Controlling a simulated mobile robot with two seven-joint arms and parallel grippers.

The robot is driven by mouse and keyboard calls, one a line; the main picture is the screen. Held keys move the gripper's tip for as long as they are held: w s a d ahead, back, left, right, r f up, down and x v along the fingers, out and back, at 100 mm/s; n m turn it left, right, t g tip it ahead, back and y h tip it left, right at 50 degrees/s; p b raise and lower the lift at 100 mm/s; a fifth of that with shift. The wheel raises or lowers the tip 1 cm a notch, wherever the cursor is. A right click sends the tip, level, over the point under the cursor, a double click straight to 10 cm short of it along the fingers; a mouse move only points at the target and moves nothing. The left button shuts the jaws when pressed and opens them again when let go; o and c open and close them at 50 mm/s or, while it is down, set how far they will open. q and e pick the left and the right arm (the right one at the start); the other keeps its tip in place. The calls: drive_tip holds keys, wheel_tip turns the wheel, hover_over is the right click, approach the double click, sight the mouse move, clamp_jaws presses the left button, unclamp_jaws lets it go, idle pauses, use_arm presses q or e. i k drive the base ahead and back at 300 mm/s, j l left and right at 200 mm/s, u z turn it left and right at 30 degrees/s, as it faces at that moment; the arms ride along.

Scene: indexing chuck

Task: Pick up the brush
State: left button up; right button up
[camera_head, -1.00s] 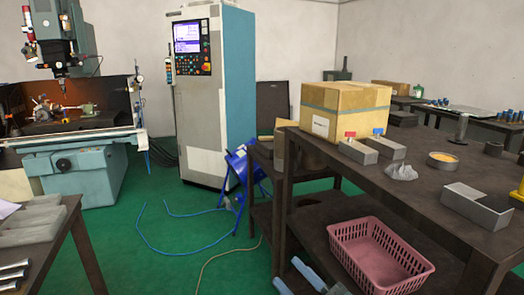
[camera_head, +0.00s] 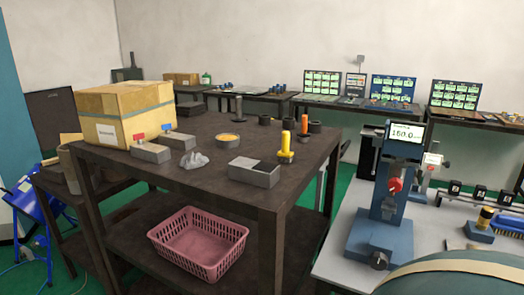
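I cannot make out a brush for certain. A small yellow upright object (camera_head: 286,148) stands on the dark workbench (camera_head: 215,195), near its right side; it is too small to tell what it is. A blue object (camera_head: 507,222) lies at the right edge on the grey table (camera_head: 345,225), beside a yellow and black piece on a blue block (camera_head: 480,228); its kind is unclear too. Neither of my grippers shows in this view.
A blue gauge stand (camera_head: 388,205) stands on the grey table. Screens (camera_head: 322,84) line the back.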

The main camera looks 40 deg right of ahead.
sight(284, 156)
drive_tip(key=z, duration=1.55)
